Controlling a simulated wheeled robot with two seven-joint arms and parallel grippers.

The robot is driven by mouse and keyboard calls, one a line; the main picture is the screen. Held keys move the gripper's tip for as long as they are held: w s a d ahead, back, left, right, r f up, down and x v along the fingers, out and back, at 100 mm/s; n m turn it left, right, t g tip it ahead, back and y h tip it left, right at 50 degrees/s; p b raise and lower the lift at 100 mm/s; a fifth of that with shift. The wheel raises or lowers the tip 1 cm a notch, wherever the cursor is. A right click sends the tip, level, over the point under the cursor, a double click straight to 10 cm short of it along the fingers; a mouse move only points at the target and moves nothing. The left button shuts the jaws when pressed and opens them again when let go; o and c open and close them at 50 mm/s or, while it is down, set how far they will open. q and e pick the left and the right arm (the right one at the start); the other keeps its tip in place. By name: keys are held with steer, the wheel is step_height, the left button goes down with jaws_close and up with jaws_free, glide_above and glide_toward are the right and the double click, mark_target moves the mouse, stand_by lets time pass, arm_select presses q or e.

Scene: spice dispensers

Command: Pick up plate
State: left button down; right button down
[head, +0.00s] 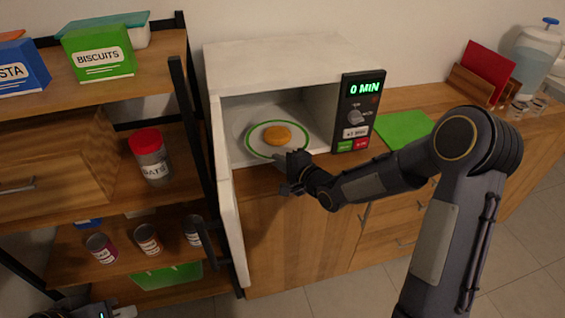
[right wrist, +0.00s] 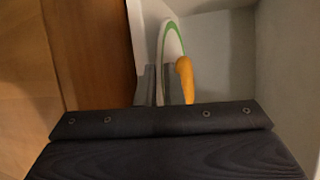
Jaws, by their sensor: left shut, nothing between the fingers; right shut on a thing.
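A white plate (head: 254,138) with a green rim sits inside the open white microwave (head: 275,55), with a round orange-yellow food piece (head: 277,135) on it. My right gripper (head: 280,160) is at the plate's front edge and is shut on its rim. In the right wrist view the plate (right wrist: 172,45) shows edge-on between the two grey fingers (right wrist: 160,85), with the food (right wrist: 185,78) beside one finger. My left gripper (head: 118,312) shows only partly at the bottom left edge, low and far from the plate, shut and empty.
The microwave door (head: 228,195) hangs open on the left side. Its control panel (head: 358,112) reads 0 MIN. A green board (head: 403,129) lies on the counter to the right. Shelves with a red-lidded jar (head: 152,158), cans and boxes stand at the left.

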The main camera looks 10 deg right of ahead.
steer(key=c, duration=1.5)
jaws_free()
steer(key=shift+v, duration=3.9)
